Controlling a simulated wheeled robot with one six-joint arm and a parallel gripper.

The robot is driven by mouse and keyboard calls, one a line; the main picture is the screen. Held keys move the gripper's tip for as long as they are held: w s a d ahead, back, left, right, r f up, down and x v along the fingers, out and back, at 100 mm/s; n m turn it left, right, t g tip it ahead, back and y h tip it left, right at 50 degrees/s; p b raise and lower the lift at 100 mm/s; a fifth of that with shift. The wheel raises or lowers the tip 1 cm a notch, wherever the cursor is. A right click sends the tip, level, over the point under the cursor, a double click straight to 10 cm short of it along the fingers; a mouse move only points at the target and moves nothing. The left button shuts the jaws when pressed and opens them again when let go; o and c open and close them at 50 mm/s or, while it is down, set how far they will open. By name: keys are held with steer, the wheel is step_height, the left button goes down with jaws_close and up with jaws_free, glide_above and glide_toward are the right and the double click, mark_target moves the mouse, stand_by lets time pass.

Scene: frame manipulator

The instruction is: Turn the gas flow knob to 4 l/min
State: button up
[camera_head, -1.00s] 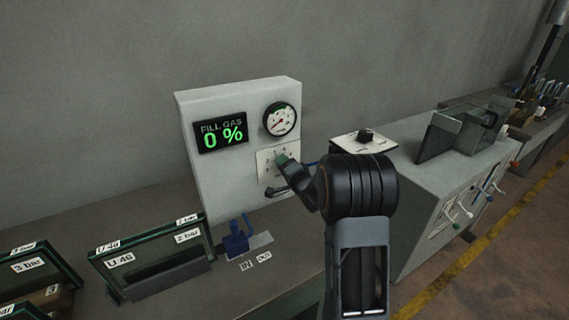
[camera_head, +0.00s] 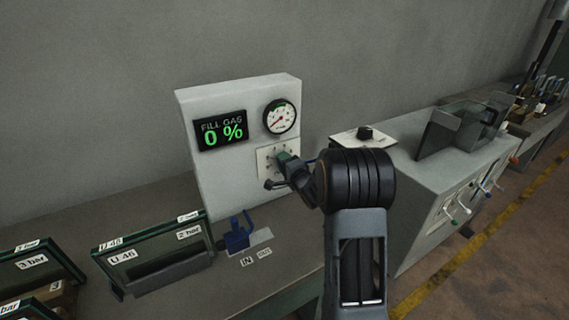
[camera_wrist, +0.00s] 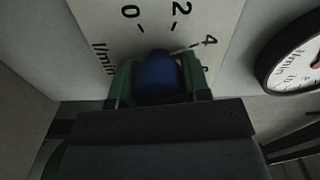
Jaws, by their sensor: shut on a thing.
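The blue gas flow knob (camera_wrist: 158,76) sits on a white scale plate, marked 0, 2, 4 and l/min, in the wrist view. The plate (camera_head: 264,163) also shows on the front of the grey gas box in the head view. My gripper (camera_wrist: 160,82) is shut on the knob, with one green finger on each side of it. In the head view my gripper (camera_head: 284,162) reaches the plate and hides the knob. A pale line runs from beside the knob towards the 4; I cannot tell whether it is a pointer or a tick.
A round gauge (camera_head: 280,117) sits above the plate; its needle is too small to read. A display (camera_head: 221,131) reads FILL GAS 0 %. A blue clamp (camera_head: 238,236) stands below the box. Framed glass units (camera_head: 155,255) stand at left, and a grey machine (camera_head: 430,165) at right.

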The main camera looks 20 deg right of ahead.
steer(key=o, duration=0.9)
steer(key=shift+o, duration=0.2)
steer(key=s+d+b, duration=0.1)
steer(key=s, duration=1.2)
steer(key=shift+s+d+b, duration=0.3)
steer(key=shift+s+b, duration=0.05)
